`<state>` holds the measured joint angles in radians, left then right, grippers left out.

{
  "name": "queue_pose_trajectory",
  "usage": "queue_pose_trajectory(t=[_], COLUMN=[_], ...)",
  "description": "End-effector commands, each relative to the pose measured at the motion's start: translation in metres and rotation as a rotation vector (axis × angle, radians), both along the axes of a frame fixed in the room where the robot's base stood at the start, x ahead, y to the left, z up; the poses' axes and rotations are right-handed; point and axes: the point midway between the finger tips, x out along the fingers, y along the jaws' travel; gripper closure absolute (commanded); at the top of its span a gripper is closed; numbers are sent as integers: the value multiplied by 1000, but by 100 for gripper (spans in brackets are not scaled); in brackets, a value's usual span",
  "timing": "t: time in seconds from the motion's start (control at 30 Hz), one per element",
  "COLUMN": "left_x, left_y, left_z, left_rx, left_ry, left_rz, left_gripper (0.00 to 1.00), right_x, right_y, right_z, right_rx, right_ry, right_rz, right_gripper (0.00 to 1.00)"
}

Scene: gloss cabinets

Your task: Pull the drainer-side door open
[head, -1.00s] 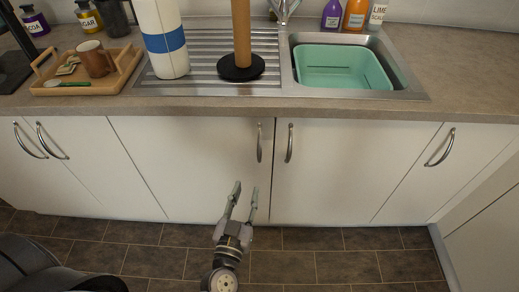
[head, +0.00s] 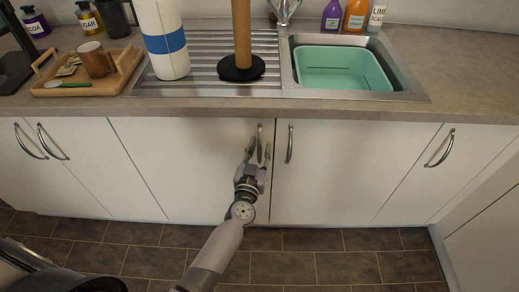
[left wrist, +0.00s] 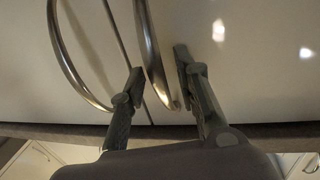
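The drainer-side door (head: 185,160) is a white cabinet front under the ribbed drainer (head: 208,72) and looks closed. Its curved metal handle (head: 260,132) stands upright near the door's right edge. My left gripper (head: 258,147) is open at this handle, with one finger on each side. In the left wrist view the handle (left wrist: 152,50) passes between the two separated fingertips (left wrist: 158,66). I cannot tell whether either finger touches it. My right gripper is not in view.
The neighbouring sink-side door (head: 350,170) has its own handle (head: 289,145) close to the right; it also shows in the left wrist view (left wrist: 68,60). The tiled floor (head: 330,262) is clear.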

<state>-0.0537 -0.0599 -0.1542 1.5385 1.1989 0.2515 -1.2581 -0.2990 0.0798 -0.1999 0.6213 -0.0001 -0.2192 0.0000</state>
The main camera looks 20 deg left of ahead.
Motion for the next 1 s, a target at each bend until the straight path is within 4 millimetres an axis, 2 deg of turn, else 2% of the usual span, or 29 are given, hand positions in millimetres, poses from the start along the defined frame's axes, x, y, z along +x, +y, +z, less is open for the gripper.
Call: queue_pose_trajectory(t=[0.27, 0.7, 1.0], left_x=[1, 0, 0], left_y=[0, 0, 0], left_z=[0, 0, 0], left_rx=[0, 0, 0], left_ry=[0, 0, 0], left_rz=[0, 0, 1], left_gripper=[72, 100, 100], right_x=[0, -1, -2], right_y=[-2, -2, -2], right_z=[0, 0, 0], right_rx=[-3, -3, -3], right_ry=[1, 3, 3], right_rz=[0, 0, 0], right_gripper=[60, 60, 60])
